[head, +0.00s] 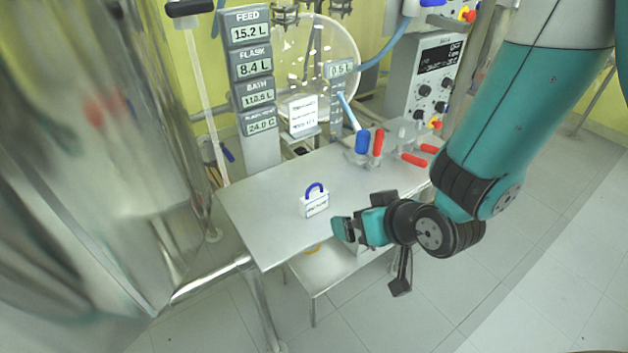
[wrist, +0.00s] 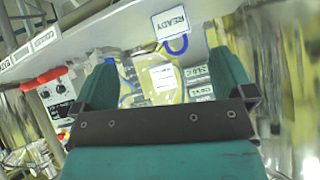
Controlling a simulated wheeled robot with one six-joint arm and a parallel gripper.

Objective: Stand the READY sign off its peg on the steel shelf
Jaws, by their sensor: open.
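The READY sign (head: 316,207) is a small white block with a blue loop handle, upright on the steel shelf (head: 262,225) near its front middle. Its lettering is too small to read in the head view, but the wrist view shows READY on the sign (wrist: 171,20), upside down, with its blue loop beyond the fingers. My gripper (head: 349,230) is just right of and nearer than the sign, apart from it. In the wrist view my gripper (wrist: 166,72) has its two teal fingers wide apart with nothing between them. I cannot make out the peg.
Blue and red handles (head: 378,142) stand at the shelf's back right. A display column (head: 250,68) and a round glass vessel (head: 318,50) are behind it. A large shiny steel vessel (head: 70,190) fills the left. The shelf left of the sign is clear.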

